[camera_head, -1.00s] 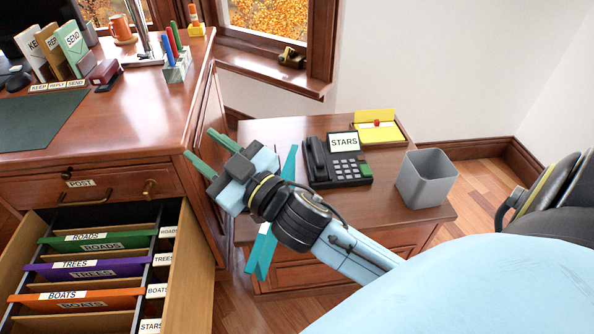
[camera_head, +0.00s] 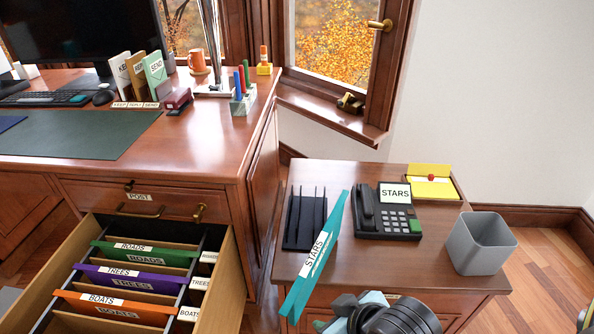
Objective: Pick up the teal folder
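The teal folder (camera_head: 316,258), labelled STARS, stands as a thin slanted strip on the side table (camera_head: 345,176), and its near end reaches past the table's front edge. It is beside a black rack (camera_head: 304,220); I cannot tell whether they touch. My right gripper (camera_head: 322,325) is low at the bottom edge, just right of and nearer than the folder's near end. Its pale blue body and dark wrist show, but its fingers are mostly cut off or hidden, so their opening cannot be read. I see no contact with the folder. My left gripper is not in view.
A black phone (camera_head: 388,212) with a STARS card and a grey bin (camera_head: 480,243) stand right of the folder, with a yellow box (camera_head: 433,186) behind. The open drawer (camera_head: 235,268) at left holds green, purple and orange folders. The desk (camera_head: 196,140) stands behind it.

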